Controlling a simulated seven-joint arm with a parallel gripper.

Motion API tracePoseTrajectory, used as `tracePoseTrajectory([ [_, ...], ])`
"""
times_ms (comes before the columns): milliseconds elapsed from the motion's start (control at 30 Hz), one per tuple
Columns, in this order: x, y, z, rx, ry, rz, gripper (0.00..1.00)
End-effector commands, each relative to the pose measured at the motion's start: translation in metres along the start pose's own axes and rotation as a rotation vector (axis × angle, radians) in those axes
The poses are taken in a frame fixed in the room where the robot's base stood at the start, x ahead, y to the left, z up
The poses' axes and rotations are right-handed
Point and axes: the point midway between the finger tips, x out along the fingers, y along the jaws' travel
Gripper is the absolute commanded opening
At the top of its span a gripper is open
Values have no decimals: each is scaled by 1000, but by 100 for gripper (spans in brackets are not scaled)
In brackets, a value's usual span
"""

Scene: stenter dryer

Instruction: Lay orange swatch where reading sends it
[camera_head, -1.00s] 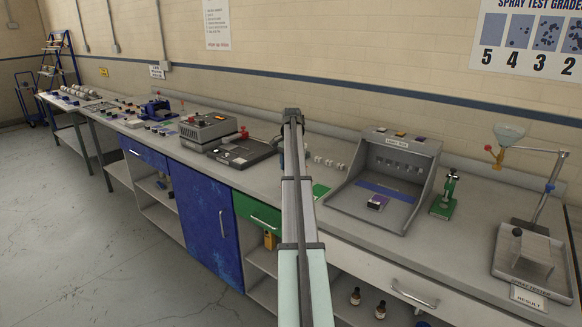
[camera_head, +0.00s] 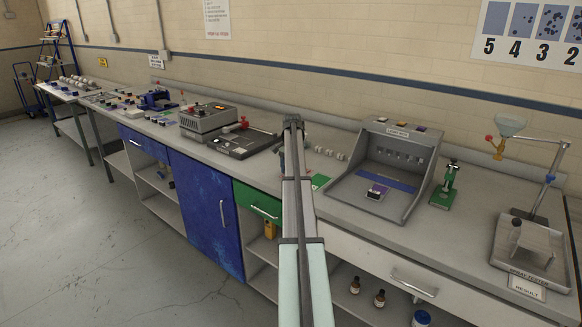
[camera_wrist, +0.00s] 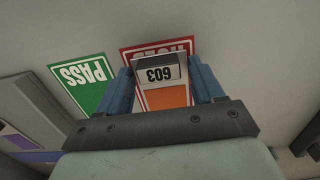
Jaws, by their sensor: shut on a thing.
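In the wrist view my gripper (camera_wrist: 162,68) is shut on the orange swatch (camera_wrist: 166,97), gripping its grey block, whose label reads 603 upside down. The swatch and block overlap a red-bordered card (camera_wrist: 130,55) with lettering that is partly covered and hard to read. I cannot tell whether the swatch touches that card. A green PASS card (camera_wrist: 88,85) lies just left of the gripper; it also shows in the head view (camera_head: 319,182).
A light box (camera_head: 385,165) with a small purple swatch (camera_head: 377,192) inside stands right of my arm. A green stand (camera_head: 446,185) and a spray tester (camera_head: 530,245) are further right. A grey machine (camera_head: 208,122) stands to the left. Small grey blocks (camera_head: 328,152) sit behind the cards.

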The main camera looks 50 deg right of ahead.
Motion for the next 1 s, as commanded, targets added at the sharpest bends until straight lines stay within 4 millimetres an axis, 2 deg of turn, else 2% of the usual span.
tracePoseTrajectory([
  [467,2,0,0,0,0,0,32],
  [500,2,0,0,0,0,0,70],
  [800,2,0,0,0,0,0,97],
  [1000,2,0,0,0,0,0,97],
])
